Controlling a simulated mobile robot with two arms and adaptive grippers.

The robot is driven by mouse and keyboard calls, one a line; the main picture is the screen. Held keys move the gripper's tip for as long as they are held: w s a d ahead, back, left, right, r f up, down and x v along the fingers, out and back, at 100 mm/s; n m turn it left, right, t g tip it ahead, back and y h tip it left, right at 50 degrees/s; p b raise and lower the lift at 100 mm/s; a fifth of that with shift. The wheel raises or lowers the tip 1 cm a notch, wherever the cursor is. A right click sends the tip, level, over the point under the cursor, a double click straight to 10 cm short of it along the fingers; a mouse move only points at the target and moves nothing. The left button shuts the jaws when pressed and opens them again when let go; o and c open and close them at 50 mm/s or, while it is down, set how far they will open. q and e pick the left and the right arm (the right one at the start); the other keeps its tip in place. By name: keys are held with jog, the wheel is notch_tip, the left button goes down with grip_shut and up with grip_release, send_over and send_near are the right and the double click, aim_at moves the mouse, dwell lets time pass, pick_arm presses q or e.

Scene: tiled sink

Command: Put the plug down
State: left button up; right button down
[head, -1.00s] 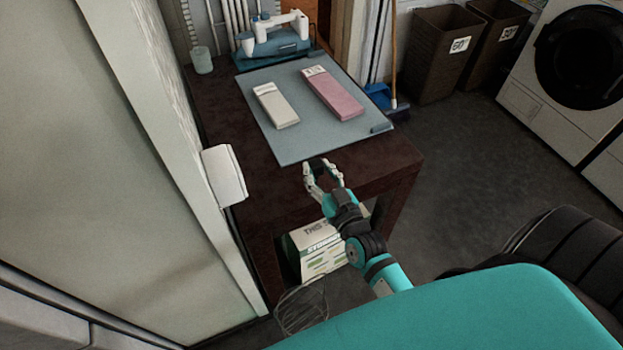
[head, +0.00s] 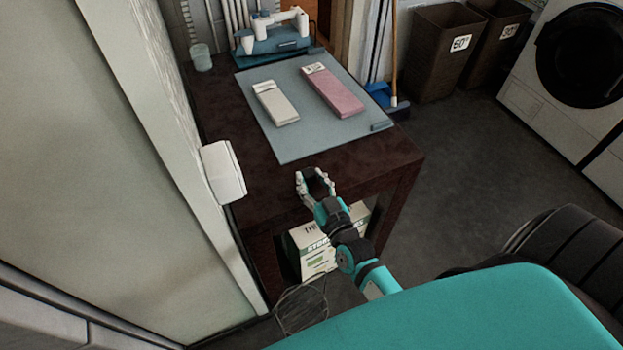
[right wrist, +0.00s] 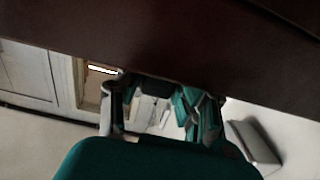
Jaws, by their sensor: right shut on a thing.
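My right gripper (head: 314,182) is at the near edge of the dark brown table (head: 268,190), in front of the grey mat (head: 290,148). It is shut on a small dark thing, which I take to be the plug (head: 318,186). The fingers hide part of the plug, and its prongs cannot be made out. In the right wrist view, a dark shape, likely the plug (right wrist: 153,86), shows between the fingers, close to the dark table edge (right wrist: 170,45). I cannot tell whether it touches the table. My left gripper is not in view.
A pale block (head: 275,104) and a pink block (head: 332,92) lie on the mat. A sewing machine (head: 275,36) and a cup (head: 201,58) stand behind. A white box (head: 222,172) juts out at the left. A carton (head: 318,250) is under the table. The table's front strip is bare.

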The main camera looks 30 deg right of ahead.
jog(key=shift+f, duration=0.2)
jog(key=c, duration=0.9)
grip_release()
jog(key=shift+r, duration=0.4)
jog(key=s, duration=1.2)
jog(key=shift+a+r, duration=0.25)
jog(key=shift+a, duration=0.15)
